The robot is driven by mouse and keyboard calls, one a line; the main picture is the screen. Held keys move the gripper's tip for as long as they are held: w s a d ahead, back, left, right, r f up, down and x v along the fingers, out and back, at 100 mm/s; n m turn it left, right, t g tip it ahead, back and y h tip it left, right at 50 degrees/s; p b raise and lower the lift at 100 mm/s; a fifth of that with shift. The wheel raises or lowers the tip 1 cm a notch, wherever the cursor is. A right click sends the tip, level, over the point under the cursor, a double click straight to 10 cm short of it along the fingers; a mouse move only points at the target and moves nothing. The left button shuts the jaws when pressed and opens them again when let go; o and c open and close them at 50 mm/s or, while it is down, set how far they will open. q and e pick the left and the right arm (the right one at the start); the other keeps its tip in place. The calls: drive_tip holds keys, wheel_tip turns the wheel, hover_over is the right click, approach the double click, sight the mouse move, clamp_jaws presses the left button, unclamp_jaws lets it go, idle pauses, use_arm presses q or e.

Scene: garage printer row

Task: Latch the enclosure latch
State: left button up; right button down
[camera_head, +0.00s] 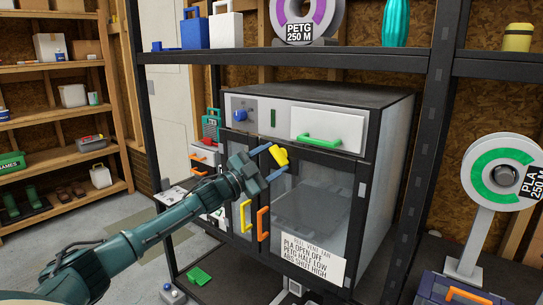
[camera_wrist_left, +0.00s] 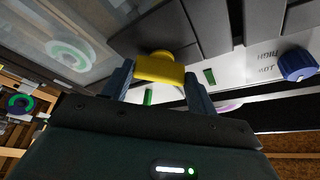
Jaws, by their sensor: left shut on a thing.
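The enclosure (camera_head: 392,150) is a grey-and-white cabinet with two glazed front doors. The yellow latch (camera_head: 279,154) sits at the top of the doors near where they meet. My left gripper (camera_head: 272,162) reaches in from the left with its fingers on either side of the latch. In the left wrist view the yellow latch (camera_wrist_left: 160,69) lies between the two fingertips of my left gripper (camera_wrist_left: 160,78), which is shut on it. A yellow handle (camera_head: 245,216) and an orange handle (camera_head: 263,223) stand upright on the doors below. My right gripper is not in view.
A white drawer with a green handle (camera_head: 319,139) and a blue knob (camera_head: 240,115) are above the doors. A paper sign (camera_head: 312,257) is on the right door. Black rack posts (camera_head: 425,140) flank the enclosure. A spool stand (camera_head: 465,250) is at right.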

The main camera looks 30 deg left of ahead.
use_arm(q)
drive_tip(key=shift+r+m+g+p, duration=0.2)
drive_tip(key=shift+m+p, duration=0.1)
drive_tip(key=shift+m, duration=0.3)
drive_tip(key=shift+r+m+g+p, duration=0.1)
drive_tip(key=shift+m+g+p, duration=0.15)
drive_tip(key=shift+m, duration=0.35)
drive_tip(key=m+g+p, duration=0.1)
drive_tip(key=m+p, duration=0.1)
drive_tip(key=m, duration=0.1)
drive_tip(key=shift+a+r+h, duration=0.1)
drive_tip(key=shift+a+h, duration=0.05)
drive_tip(key=shift+h, duration=0.15)
drive_tip(key=shift+m+g+p, duration=0.45)
drive_tip(key=shift+m+p, duration=0.15)
drive_tip(key=shift+m, duration=0.2)
drive_tip(key=shift+m+g+p, duration=0.3)
drive_tip(key=shift+m+p, duration=0.3)
drive_tip(key=shift+m, duration=0.7)
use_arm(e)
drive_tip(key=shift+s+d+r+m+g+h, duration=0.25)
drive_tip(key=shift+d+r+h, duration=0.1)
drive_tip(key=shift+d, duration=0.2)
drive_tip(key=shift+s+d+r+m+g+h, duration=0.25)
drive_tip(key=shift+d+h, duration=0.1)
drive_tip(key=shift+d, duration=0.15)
use_arm(q)
drive_tip(key=shift+p, duration=0.35)
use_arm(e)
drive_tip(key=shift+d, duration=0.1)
